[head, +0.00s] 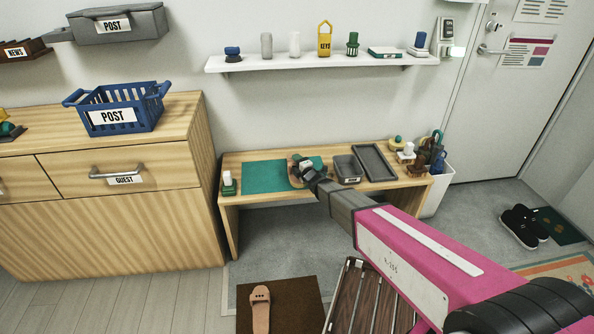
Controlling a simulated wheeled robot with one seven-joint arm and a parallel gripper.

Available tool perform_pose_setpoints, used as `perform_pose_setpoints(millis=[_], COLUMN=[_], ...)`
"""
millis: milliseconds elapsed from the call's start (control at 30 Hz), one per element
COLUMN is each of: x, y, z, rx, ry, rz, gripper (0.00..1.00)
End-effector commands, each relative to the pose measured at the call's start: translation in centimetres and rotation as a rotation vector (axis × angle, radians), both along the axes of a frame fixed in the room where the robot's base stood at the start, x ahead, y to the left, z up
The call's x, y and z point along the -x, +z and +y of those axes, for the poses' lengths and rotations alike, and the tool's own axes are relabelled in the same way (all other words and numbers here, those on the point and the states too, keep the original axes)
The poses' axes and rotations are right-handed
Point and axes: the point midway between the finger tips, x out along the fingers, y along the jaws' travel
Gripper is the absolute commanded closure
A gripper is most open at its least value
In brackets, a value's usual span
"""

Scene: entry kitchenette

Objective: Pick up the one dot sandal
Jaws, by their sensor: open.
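A tan sandal (260,312) lies on a brown doormat (292,300) on the floor at the bottom of the head view. A dark mark shows near its upper end; I cannot count dots surely at this size. My gripper (298,168) is open over the low wooden bench, above the right part of a green mat (262,176). A small tan thing (293,178) shows at the fingers, partly hidden by them. I cannot tell whether it is another sandal or whether the fingers touch it.
Grey trays (374,160) and small objects stand on the bench's right part. A white bin (436,190) stands beside it. A slatted wooden rack (366,300) lies under my arm. Dark shoes (524,226) are by the door. A wooden cabinet (110,235) stands left.

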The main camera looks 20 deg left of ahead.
Motion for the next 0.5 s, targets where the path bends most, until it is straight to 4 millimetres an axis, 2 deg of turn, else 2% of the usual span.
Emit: perform_pose_setpoints(millis=[233, 267, 300, 367, 400, 500], x=[-0.28, -0.28, -0.28, -0.28, -0.28, -0.26], y=[0.01, 0.01, 0.01, 0.0, 0.0, 0.03], z=[0.35, 0.35, 0.34, 0.34, 0.34, 0.34], rx=[0.001, 0.001, 0.001, 0.001, 0.001, 0.0], ry=[-0.001, -0.001, -0.001, -0.001, -0.001, 0.0], rz=[0.001, 0.001, 0.001, 0.001, 0.001, 0.0], gripper=[0.57, 0.61, 0.74, 0.93, 1.0, 1.0])
